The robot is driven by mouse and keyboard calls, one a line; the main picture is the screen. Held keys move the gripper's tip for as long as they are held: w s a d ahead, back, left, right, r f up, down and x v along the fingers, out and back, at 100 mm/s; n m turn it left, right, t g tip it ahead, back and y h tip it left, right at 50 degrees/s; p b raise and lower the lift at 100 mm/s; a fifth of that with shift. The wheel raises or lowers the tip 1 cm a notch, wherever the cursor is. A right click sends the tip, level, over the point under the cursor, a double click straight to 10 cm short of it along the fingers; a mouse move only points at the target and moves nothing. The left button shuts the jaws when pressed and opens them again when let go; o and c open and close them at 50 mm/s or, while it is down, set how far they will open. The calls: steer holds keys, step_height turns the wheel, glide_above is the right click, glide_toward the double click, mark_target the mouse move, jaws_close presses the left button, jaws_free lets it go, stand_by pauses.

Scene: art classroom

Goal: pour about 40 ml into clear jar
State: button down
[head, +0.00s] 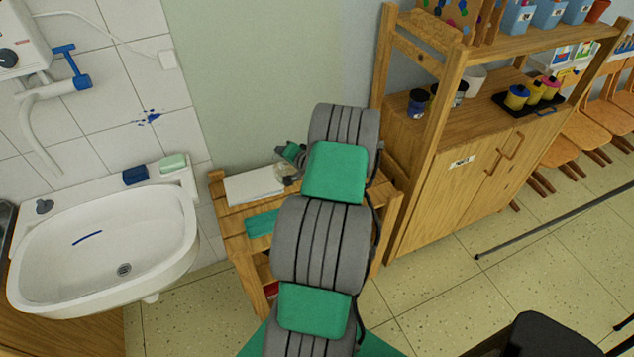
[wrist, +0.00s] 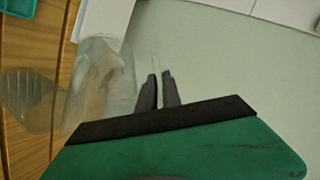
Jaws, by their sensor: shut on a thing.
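In the wrist view my gripper (wrist: 160,78) has its two dark fingers close together on a thin, pale, see-through piece (wrist: 155,66). I cannot tell what larger thing, if any, this piece belongs to. A large clear vessel (wrist: 100,80) shows left of the fingers, seen through to the wood behind. A second clear shape with a ribbed surface (wrist: 28,92) is at the far left. I cannot tell which of these is the clear jar, nor any liquid level.
A wooden trolley (head: 236,248) stands below my arm, with a white pad (head: 254,185) and a teal item (head: 262,223) on it. A white sink (head: 105,240) is at left. A wooden shelf unit (head: 455,190) with paint pots stands close at right.

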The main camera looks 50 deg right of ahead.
steer(key=shift+s+d+m+t+b, duration=0.3)
steer(key=shift+s+d+t+b, duration=0.1)
steer(key=shift+t+b, duration=0.1)
steer(key=shift+s+r, duration=0.1)
steer(key=shift+s+r, duration=0.1)
steer(key=shift+r, duration=0.1)
steer(key=shift+w+a, duration=0.1)
steer(key=shift+w, duration=0.5)
steer(key=shift+w, duration=0.1)
steer(key=shift+w+a+r+m+t, duration=0.1)
steer(key=shift+w+a+m+t, duration=0.15)
steer(key=shift+m+t, duration=0.05)
steer(key=shift+r+y, duration=0.25)
steer(key=shift+y, duration=0.05)
stand_by(1.4)
